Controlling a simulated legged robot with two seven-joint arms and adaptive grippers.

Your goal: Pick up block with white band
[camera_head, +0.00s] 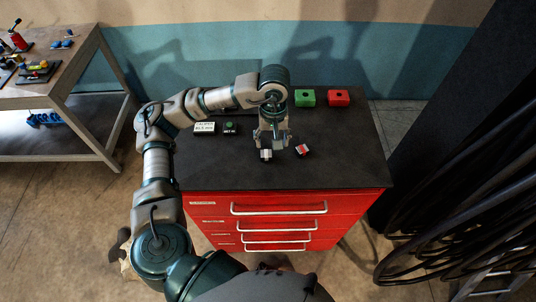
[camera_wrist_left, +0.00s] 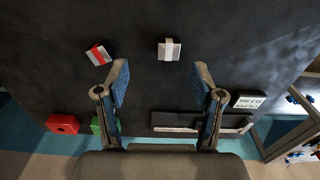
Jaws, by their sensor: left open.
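The block with the white band (camera_head: 266,155) sits on the dark cabinet top, just below my left gripper (camera_head: 272,141) in the head view. In the left wrist view this block (camera_wrist_left: 169,50) lies slightly beyond the fingertips, to the right of the middle between them. My left gripper (camera_wrist_left: 160,67) is open and empty, its fingers spread and pointing down. A block with a red band (camera_head: 303,150) lies turned at an angle to the right; it also shows in the left wrist view (camera_wrist_left: 99,52). My right gripper is not in view.
A green box (camera_head: 305,98) and a red box (camera_head: 338,98), each with a dark hole, stand at the back of the red drawer cabinet (camera_head: 290,205). The cabinet top's front is clear.

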